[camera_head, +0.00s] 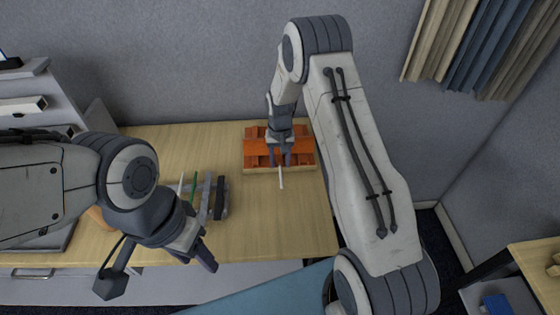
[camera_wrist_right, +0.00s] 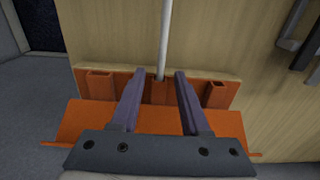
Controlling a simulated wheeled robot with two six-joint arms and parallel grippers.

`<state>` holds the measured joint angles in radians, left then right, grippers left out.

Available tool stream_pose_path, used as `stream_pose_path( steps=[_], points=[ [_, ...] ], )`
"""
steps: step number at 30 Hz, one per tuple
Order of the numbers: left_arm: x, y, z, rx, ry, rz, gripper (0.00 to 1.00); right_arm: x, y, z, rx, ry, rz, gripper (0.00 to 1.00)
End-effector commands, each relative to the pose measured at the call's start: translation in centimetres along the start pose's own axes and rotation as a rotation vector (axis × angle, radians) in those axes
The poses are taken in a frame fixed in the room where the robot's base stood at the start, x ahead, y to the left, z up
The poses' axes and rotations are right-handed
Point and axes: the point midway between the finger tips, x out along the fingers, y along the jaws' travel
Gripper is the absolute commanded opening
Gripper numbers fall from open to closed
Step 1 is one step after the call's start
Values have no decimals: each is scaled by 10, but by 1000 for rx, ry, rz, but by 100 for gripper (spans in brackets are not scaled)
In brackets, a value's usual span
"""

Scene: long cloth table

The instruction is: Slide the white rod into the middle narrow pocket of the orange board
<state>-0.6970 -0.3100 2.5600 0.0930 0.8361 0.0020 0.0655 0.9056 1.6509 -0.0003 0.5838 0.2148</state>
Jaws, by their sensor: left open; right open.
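The orange board (camera_head: 252,152) lies at the back of the wooden table, and its orange surface (camera_wrist_right: 82,122) fills the lower part of the right wrist view. The thin white rod (camera_head: 281,181) sticks out from the board's front edge. In the right wrist view the rod (camera_wrist_right: 165,38) runs down to the middle narrow pocket (camera_wrist_right: 160,92), and its end appears to be in the pocket's mouth; the depth is hidden. My right gripper (camera_head: 280,158) is open above the board, its fingers on either side of the rod and apart from it. My left gripper (camera_head: 207,262) is open and empty at the table's front left.
A grey rack (camera_head: 206,205) with a green rod (camera_head: 195,190) and other upright pieces stands left of the board, close to my left gripper. The wooden table (camera_head: 265,225) is clear between the rack and its right edge. A grey wall rises behind the board.

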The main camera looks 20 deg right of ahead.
Motion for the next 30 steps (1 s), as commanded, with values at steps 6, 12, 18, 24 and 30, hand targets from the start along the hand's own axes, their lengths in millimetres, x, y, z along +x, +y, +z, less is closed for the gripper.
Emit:
stream_pose_path(
  steps=[6,12,18,24,30],
  points=[
    [8,-1,0,0,0,0,50,-19,0,-1,0,6,-1,46],
    [19,-1,1,1,0,0,50,-59,0,-1,0,6,-1,46],
    [25,-2,1,1,0,0,50,-92,0,-1,0,4,-1,46],
    [26,-2,1,1,0,0,50,-104,0,0,0,2,0,46],
    [26,-2,1,1,0,0,50,-105,0,0,0,1,0,46]
  ],
)
